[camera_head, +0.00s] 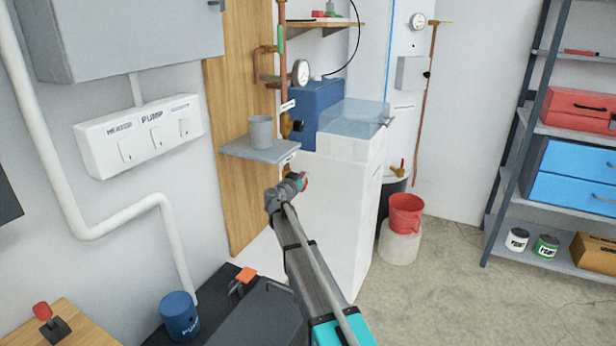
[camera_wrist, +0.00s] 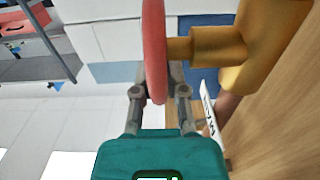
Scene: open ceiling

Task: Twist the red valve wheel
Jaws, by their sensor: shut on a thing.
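The red valve wheel (camera_wrist: 154,50) is seen edge-on in the wrist view, on a brass stem and valve body (camera_wrist: 215,47). My gripper (camera_wrist: 158,80) is shut on the lower part of its rim, with one grey finger on each side. In the head view my gripper (camera_head: 297,183) is at the pipe beside the wooden panel, just below a small grey shelf. Only a small bit of red shows there, and most of the wheel is hidden by my gripper.
The grey shelf (camera_head: 262,151) with a grey cup (camera_head: 261,132) is close above my gripper. A white cabinet (camera_head: 335,205) stands just to the right. A red bucket (camera_head: 405,213) and a shelving rack (camera_head: 560,130) are farther right, with open floor in front.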

